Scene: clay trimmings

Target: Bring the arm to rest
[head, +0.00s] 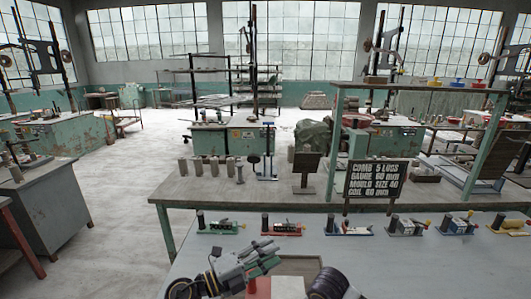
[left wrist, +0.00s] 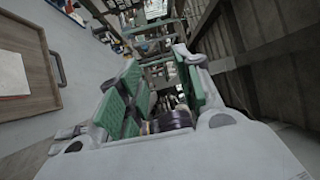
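My left gripper (head: 268,252) is low in the middle of the head view, over the front grey table, with its green-padded fingers pointing right. In the left wrist view, its green finger pads (left wrist: 164,85) stand apart with a gap between them. I see nothing gripped there; a dark ribbed round part shows behind the gap. A black ringed part of my other arm (head: 328,284) shows at the bottom edge of the head view. My right gripper is not in view.
A brown tray (head: 313,265) lies on the table beside my left gripper, partly hidden; its rim also shows in the left wrist view (left wrist: 47,70). Several small devices (head: 281,225) line the table's back. A black sign (head: 375,180) stands behind them.

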